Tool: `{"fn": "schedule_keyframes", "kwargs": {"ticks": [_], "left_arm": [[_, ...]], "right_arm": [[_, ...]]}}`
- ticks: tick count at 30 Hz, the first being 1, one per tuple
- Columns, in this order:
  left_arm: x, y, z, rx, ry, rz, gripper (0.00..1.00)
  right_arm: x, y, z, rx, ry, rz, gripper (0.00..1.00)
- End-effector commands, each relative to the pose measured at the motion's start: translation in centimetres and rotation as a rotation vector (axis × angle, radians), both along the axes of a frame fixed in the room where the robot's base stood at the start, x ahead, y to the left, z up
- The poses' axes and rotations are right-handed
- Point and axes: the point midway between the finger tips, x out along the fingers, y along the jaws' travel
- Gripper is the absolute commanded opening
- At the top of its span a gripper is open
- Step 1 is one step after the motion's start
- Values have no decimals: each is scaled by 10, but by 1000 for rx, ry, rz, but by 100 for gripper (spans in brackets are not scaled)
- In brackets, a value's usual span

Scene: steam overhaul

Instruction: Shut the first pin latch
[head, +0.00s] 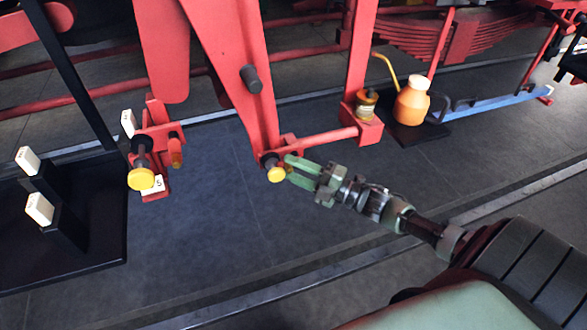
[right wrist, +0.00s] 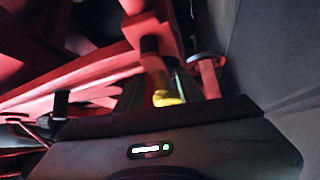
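A pin with a yellow knob (head: 277,174) sits at the lower end of a red hanging lever, in the middle of the head view. The yellow knob also shows in the right wrist view (right wrist: 165,92), just beyond the gripper body. My right gripper (head: 289,169) reaches in from the lower right. Its two green fingers are apart, with their tips close beside the knob; I cannot tell whether they touch it. A second pin with a yellow knob (head: 141,179) hangs on a red bracket (head: 159,142) at the left. My left gripper is not in view.
A red bar (head: 325,138) runs right from the lever to a block with a brass-coloured pot. An orange oil can (head: 411,102) stands on a dark mat. A black stand (head: 72,260) with white-labelled blocks is at lower left. The grey floor between is clear.

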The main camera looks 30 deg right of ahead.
Motion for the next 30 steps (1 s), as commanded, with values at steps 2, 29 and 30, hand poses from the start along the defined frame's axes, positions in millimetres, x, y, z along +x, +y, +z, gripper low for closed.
{"fn": "schedule_keyframes", "kwargs": {"ticks": [2, 29, 30], "left_arm": [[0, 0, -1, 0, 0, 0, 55], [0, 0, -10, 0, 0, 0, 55], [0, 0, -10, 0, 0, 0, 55]], "right_arm": [[-3, -1, -1, -1, 1, 0, 37], [-66, -40, -9, 0, 0, 0, 37], [-66, -40, -9, 0, 0, 0, 37]]}}
